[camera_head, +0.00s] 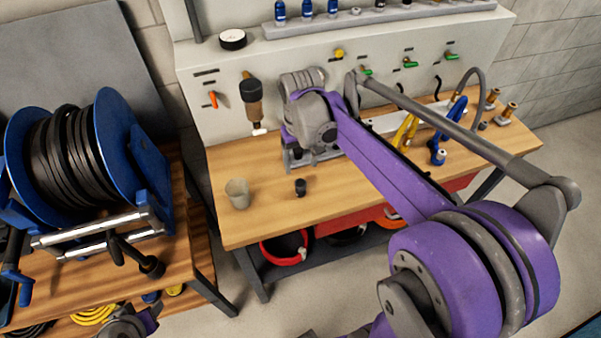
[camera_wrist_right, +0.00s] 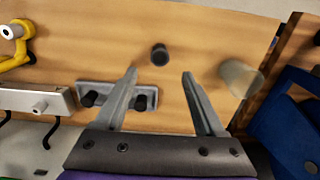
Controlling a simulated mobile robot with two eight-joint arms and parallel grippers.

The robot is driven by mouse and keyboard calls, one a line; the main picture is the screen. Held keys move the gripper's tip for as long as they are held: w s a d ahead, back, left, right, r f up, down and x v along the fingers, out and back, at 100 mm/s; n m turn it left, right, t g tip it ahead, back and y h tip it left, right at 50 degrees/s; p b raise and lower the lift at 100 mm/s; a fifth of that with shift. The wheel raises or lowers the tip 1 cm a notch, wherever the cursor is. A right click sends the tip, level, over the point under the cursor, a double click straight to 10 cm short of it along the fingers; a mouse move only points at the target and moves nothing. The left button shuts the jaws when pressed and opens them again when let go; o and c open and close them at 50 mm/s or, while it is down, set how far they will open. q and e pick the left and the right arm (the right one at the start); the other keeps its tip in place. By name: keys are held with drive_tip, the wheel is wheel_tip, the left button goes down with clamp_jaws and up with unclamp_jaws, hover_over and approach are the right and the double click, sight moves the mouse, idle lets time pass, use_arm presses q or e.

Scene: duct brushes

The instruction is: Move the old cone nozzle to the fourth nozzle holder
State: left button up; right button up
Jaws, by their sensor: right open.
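A small dark cylindrical piece (camera_head: 300,187) stands on the wooden bench top; it also shows in the right wrist view (camera_wrist_right: 159,54). It may be the old cone nozzle, but its shape is too small to tell. My right gripper (camera_wrist_right: 159,74) is open and empty, with the dark piece just beyond its fingertips. In the head view its fingers are largely hidden behind the wrist. A grey bracket with two black pegs (camera_wrist_right: 117,97) lies by one finger. I cannot tell which part is the fourth nozzle holder.
A beige cup (camera_head: 237,193) stands left of the dark piece. Yellow and blue fittings (camera_head: 437,153) and brass pieces (camera_head: 490,100) stand at the bench's right. A tool hangs on the back panel (camera_head: 252,98). A blue hose reel (camera_head: 125,145) stands left. The bench front is clear.

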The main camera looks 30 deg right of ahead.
drive_tip(key=s+a+f+n+t, duration=0.1)
drive_tip(key=s+a+f+t, duration=0.1)
drive_tip(key=s+a, duration=0.3)
drive_tip(key=s+a+f+n+t, duration=0.1)
drive_tip(key=s+a+f+t, duration=0.1)
drive_tip(key=s, duration=0.6)
drive_tip(key=a+t, duration=0.1)
drive_tip(key=a, duration=0.1)
drive_tip(key=shift+a+f+n+t, duration=0.25)
drive_tip(key=shift+a+n+t, duration=0.05)
drive_tip(key=shift+a+t, duration=0.1)
